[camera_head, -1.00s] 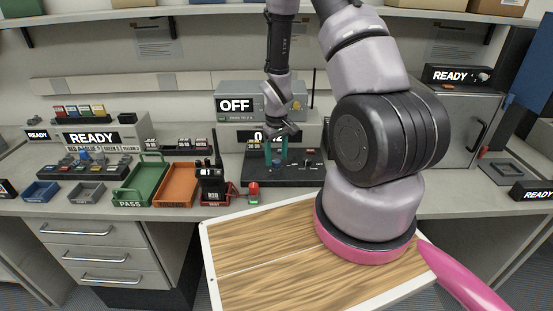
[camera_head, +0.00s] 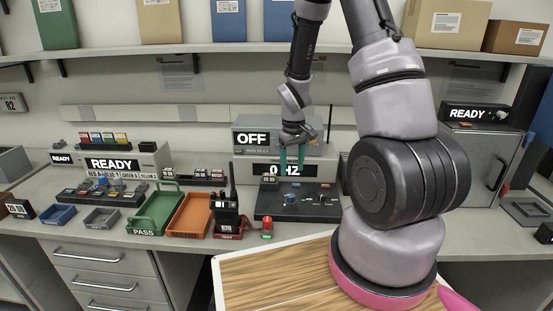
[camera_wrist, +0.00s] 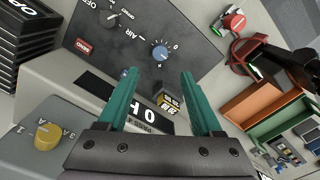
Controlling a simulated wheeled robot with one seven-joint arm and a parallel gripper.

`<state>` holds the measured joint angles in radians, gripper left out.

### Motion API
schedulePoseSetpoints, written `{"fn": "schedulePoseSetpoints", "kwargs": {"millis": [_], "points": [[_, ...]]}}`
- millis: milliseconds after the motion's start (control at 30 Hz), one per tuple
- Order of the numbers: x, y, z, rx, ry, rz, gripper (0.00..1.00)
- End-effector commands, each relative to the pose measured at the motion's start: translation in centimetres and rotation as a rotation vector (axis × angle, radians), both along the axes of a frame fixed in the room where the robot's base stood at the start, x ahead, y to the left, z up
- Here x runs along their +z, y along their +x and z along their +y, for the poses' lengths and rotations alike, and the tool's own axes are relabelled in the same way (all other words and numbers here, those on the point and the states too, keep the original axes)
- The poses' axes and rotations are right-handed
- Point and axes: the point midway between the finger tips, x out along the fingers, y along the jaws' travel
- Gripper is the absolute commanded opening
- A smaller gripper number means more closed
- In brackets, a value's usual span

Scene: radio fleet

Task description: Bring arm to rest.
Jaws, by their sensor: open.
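My gripper (camera_head: 292,158) has two teal fingers, held apart with nothing between them. In the head view it hangs in front of the grey instrument marked OFF (camera_head: 258,138) and the "0 HZ" display (camera_head: 277,169), above the dark control panel (camera_head: 270,203). The wrist view also shows my gripper (camera_wrist: 158,95) open over that panel, with a blue knob (camera_wrist: 160,52) beyond the fingertips and apart from them. A small block with a printed label (camera_wrist: 168,103) shows between the fingers, below them. My arm is raised and bent over the bench.
A radio (camera_head: 226,213) stands in a red cradle beside an orange tray (camera_head: 189,216) and a green PASS tray (camera_head: 155,212). A red button (camera_head: 267,222) sits near the bench edge. A shelf with boxes (camera_head: 446,24) runs above. A grey cabinet (camera_head: 487,160) stands at right.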

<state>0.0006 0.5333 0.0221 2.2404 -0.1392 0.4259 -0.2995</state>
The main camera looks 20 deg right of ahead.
Motion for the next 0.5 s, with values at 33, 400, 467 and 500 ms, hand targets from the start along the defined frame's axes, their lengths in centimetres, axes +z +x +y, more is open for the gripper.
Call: {"fn": "schedulePoseSetpoints", "kwargs": {"millis": [33,400,467,500], "points": [[0.0,0.0,0.0,0.0,0.0,0.0,0.67],[9.9,-0.3,0.1,-0.129,0.023,-0.125,0.67],[12.7,-0.8,0.2,-0.168,0.035,-0.161,0.67],[14.4,-1.3,0.3,-0.194,0.044,-0.183,0.67]]}}
